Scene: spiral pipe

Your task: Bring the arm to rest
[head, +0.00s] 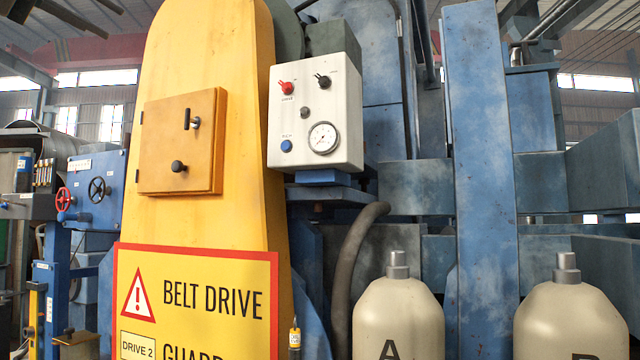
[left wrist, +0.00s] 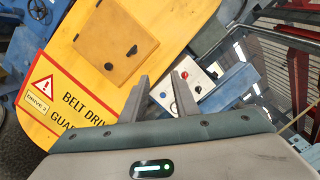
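My left gripper (left wrist: 160,77) shows in the left wrist view, its two grey fingers apart with nothing between them. Behind the fingers in that view are the yellow belt guard (left wrist: 165,35) and the control box (left wrist: 193,88). I cannot make out either gripper in the head view. There the yellow belt guard (head: 210,70) stands upright left of centre, with a small orange door (head: 160,150) that is shut. The white control box (head: 313,135) with red, black and blue controls and a round gauge is right of it. My right gripper is not in view.
A belt drive warning sign (head: 205,290) fronts the guard. Two cream bottles (head: 398,310) (head: 570,325) stand at the lower right before a blue steel frame (head: 482,160). A blue box with handwheels (head: 97,190) is at the left. A dark hose (head: 352,260) hangs below the control box.

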